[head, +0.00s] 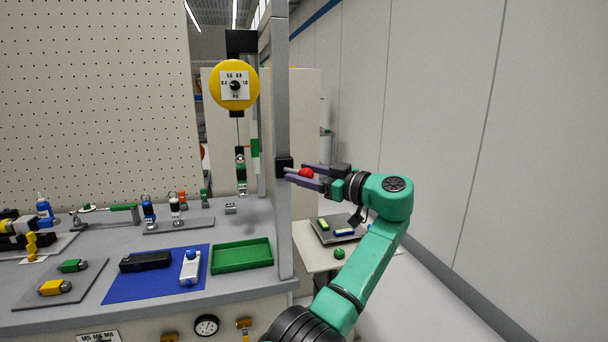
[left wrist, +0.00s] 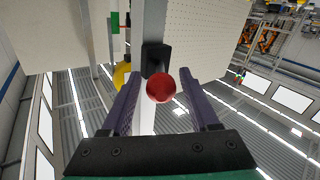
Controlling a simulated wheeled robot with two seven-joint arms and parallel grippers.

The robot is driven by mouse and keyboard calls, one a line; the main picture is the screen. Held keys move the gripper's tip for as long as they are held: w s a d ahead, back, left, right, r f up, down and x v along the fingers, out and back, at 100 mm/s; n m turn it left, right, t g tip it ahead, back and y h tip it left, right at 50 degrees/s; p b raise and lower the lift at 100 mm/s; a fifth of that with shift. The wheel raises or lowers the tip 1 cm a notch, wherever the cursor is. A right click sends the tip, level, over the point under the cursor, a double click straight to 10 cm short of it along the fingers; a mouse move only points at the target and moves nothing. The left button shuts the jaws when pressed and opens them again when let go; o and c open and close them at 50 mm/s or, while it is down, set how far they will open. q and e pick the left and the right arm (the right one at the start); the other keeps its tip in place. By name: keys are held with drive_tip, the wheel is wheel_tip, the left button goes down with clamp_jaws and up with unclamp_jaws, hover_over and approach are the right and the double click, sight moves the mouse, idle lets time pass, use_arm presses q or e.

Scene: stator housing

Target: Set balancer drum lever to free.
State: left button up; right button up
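The balancer drum (head: 234,68) is yellow with a white dial and hangs high beside a grey post (head: 282,110). On the post is a black lever block (head: 284,164), with a short rod ending in a red ball knob (head: 306,173). The block (left wrist: 156,58) and knob (left wrist: 161,87) also show in the left wrist view. My left gripper (head: 302,175) is open. Its purple fingers lie either side of the knob, with gaps visible between knob and fingers in the left wrist view (left wrist: 161,92). My right gripper is not in view.
A green tray (head: 242,265) and a blue mat (head: 125,290) lie on the grey bench left of the post. A tool hangs below the drum (head: 241,172). A side table (head: 312,262) with a grey tray stands behind my arm. A wall bounds the right.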

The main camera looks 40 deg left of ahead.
use_arm(q)
drive_tip(key=shift+d, duration=0.1)
drive_tip(key=shift+d+f, duration=0.1)
drive_tip(key=shift+d, duration=0.25)
drive_tip(key=d+b, duration=0.2)
drive_tip(key=d, duration=1.1)
drive_tip(key=shift+s+d, duration=0.3)
drive_tip(key=shift+s, duration=0.05)
